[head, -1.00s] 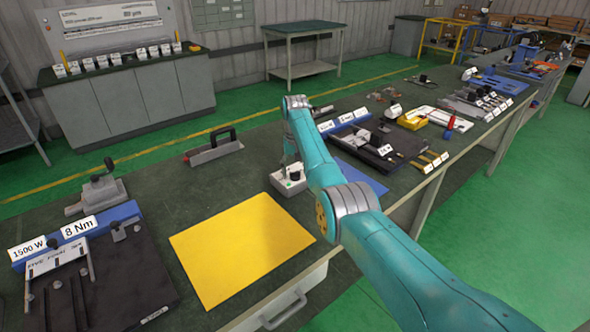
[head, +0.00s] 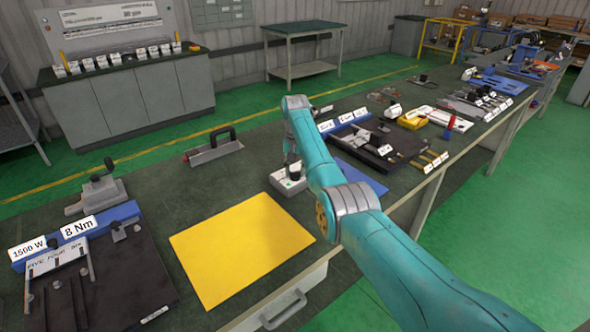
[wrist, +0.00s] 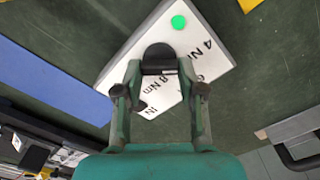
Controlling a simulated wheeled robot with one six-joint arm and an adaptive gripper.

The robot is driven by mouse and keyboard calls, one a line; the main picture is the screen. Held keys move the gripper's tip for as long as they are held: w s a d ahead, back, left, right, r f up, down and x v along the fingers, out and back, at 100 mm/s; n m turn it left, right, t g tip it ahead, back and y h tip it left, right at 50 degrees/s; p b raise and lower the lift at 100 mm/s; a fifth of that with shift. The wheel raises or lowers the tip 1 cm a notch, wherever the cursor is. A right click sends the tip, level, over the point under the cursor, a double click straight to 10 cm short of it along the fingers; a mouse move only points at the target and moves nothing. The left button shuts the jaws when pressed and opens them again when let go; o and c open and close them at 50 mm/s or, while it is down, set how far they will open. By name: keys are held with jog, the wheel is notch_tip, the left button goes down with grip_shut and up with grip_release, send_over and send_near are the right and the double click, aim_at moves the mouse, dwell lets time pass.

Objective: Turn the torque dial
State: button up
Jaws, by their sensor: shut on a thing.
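The torque dial is a black knob (wrist: 158,58) on a white plate (wrist: 205,50) in the wrist view. The plate carries a bright green dot (wrist: 179,22) and markings, of which "4 N" and "8 Nm" are readable. My gripper (wrist: 159,72) has one finger on each side of the knob and is shut on it. The fingers and wrist hide part of the plate and its other markings. In the head view the small white dial box (head: 286,186) stands on the bench beneath my arm, which partly covers it.
A yellow sheet (head: 243,247) lies in front of the dial box. A black-handled tool (head: 214,148) lies behind left. A blue mat (head: 360,176) lies to the right.

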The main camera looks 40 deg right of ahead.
jog(key=m, duration=0.4)
jog(key=shift+m, duration=0.3)
jog(key=shift+s+m, duration=0.15)
jog(key=shift+m, duration=2.15)
jog(key=o, duration=1.1)
jog(key=shift+o, duration=0.2)
notch_tip(320, 180, up, 12)
